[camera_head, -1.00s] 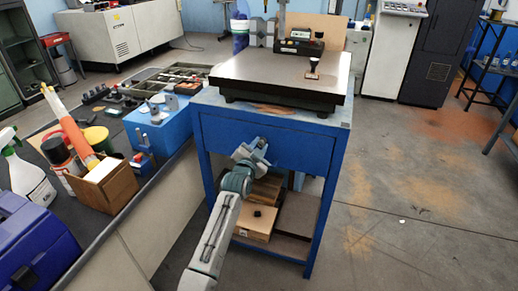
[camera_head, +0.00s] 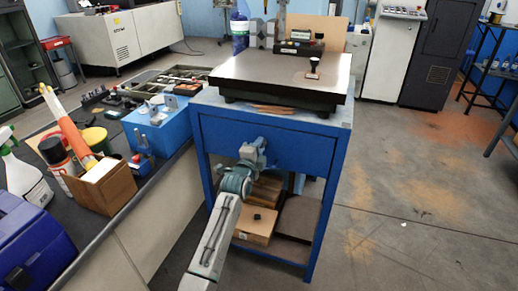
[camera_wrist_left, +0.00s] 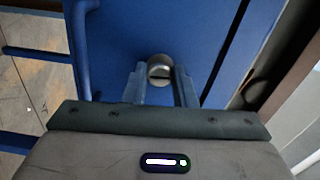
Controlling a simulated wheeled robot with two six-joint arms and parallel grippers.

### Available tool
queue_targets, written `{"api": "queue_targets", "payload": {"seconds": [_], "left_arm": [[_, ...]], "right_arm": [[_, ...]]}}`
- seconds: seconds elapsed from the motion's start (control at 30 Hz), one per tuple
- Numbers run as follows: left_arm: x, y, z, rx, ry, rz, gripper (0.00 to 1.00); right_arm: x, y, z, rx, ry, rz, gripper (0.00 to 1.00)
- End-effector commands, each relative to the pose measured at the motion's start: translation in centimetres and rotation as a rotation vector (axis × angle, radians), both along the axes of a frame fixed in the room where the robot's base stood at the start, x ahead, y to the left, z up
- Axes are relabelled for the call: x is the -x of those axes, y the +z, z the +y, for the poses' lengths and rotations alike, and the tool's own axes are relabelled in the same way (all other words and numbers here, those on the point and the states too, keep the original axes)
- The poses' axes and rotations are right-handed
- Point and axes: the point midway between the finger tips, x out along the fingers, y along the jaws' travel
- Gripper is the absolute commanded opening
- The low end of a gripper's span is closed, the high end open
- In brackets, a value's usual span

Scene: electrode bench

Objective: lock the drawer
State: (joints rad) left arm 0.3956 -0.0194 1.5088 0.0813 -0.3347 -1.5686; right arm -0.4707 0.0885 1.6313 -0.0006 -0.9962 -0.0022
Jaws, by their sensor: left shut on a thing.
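The drawer (camera_head: 300,151) is the blue front panel under the top of the blue bench, and it looks closed. In the left wrist view its blue face (camera_wrist_left: 200,25) carries a round silver metal lock piece (camera_wrist_left: 159,67) with a dark slit across it. My left gripper (camera_head: 262,146) is at the drawer front. In the left wrist view its two fingers (camera_wrist_left: 160,88) stand on either side of the lock piece, shut on it. The fingers partly hide its lower edge. My right gripper is in neither view.
A dark surface plate (camera_head: 282,78) with a stamp-like tool (camera_head: 313,68) covers the bench top. Boxes (camera_head: 255,224) sit on the shelf below. A blue curved bar (camera_wrist_left: 80,45) is left of the lock. Open floor (camera_head: 410,200) lies to the right.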

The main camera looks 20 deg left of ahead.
Motion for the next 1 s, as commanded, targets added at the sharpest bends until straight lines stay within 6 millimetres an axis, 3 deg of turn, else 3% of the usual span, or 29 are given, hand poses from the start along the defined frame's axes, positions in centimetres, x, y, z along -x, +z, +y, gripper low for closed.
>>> {"api": "queue_targets", "payload": {"seconds": [0.77, 0.8, 0.87, 1.0], "left_arm": [[0.01, -0.11, -0.01, -0.097, 0.000, -0.001, 0.00], [0.01, -0.10, -0.01, -0.097, 0.000, -0.001, 0.32], [0.01, -0.09, -0.01, -0.097, 0.000, -0.001, 0.44], [0.01, -0.06, -0.01, -0.097, 0.000, -0.002, 0.46]], "right_arm": [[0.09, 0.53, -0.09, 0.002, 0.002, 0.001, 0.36], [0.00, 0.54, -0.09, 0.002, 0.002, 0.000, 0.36], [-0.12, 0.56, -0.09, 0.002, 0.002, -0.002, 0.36], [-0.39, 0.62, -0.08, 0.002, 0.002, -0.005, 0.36]]}}
